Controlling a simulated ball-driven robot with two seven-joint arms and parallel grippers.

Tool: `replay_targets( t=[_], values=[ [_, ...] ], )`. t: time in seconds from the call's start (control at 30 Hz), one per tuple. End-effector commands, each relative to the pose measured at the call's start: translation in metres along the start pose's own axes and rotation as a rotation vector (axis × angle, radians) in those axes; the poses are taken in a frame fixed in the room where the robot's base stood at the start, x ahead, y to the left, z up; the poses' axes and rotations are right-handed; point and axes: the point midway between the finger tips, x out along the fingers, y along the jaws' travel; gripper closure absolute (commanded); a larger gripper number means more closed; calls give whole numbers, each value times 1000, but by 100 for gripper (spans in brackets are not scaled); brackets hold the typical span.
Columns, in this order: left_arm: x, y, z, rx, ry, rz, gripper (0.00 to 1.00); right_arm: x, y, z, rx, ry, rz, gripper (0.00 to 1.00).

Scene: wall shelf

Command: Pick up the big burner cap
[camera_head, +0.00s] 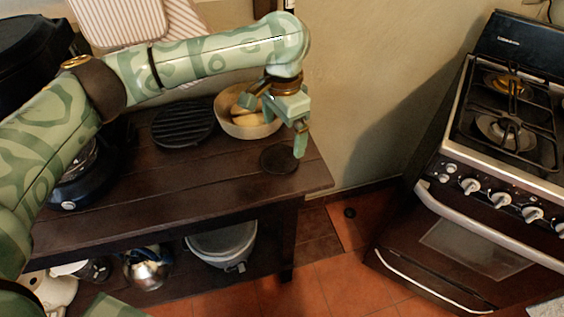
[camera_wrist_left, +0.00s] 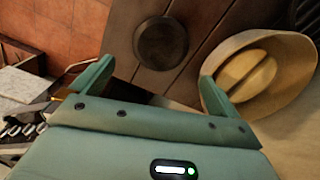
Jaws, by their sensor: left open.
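The big burner cap (camera_head: 279,158) is a dark, flat round disc lying on the right end of the brown wooden table (camera_head: 215,185). In the left wrist view, the burner cap (camera_wrist_left: 160,43) shows whole, beyond the fingertips and roughly centred between them. My left gripper (camera_head: 274,121) is open and empty. It hangs above the table's right end, over the cap and beside the bowl. In the left wrist view, the left gripper (camera_wrist_left: 155,85) has its two green fingers wide apart, with nothing between them. My right gripper does not show.
A pale bowl (camera_head: 226,120) with yellowish food stands just behind the cap. A black ribbed grate (camera_head: 183,124) lies left of it. A black appliance (camera_head: 80,182) stands at the table's left. A stove (camera_head: 455,220) stands apart on the right. Pots sit on the lower shelf.

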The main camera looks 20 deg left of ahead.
Motion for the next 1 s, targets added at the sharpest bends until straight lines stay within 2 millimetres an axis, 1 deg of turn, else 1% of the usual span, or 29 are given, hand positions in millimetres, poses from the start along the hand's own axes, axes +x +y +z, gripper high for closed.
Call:
replay_targets(
  t=[0.03, 0.27, 0.37, 0.53, 0.6, 0.8, 0.83, 0.87, 0.9, 0.97, 1.0],
  values=[
    [13, 0, 0, 0, -2, 3, 0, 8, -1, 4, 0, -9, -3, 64],
    [25, 0, 0, -1, 1, 1, 0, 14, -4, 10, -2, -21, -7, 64],
    [40, 0, 2, 0, -2, 2, 0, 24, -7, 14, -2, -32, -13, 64],
    [70, 0, 5, 1, -5, 5, 0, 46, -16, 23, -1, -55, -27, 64],
    [75, 0, 5, 1, -2, 2, 0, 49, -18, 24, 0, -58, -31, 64],
    [70, 0, 5, 1, 2, -2, 0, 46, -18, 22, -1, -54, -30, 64],
    [70, 0, 5, 1, 2, -2, 3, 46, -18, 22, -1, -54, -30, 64],
    [70, 0, 5, 1, 2, -2, 11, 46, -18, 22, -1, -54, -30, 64],
    [70, 0, 5, 1, 2, -2, 22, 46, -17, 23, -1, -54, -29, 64],
    [70, 0, 5, 1, 2, -2, 39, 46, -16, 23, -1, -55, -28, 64],
    [70, 0, 5, 1, 2, -2, 44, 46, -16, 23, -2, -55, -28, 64]
  ],
)
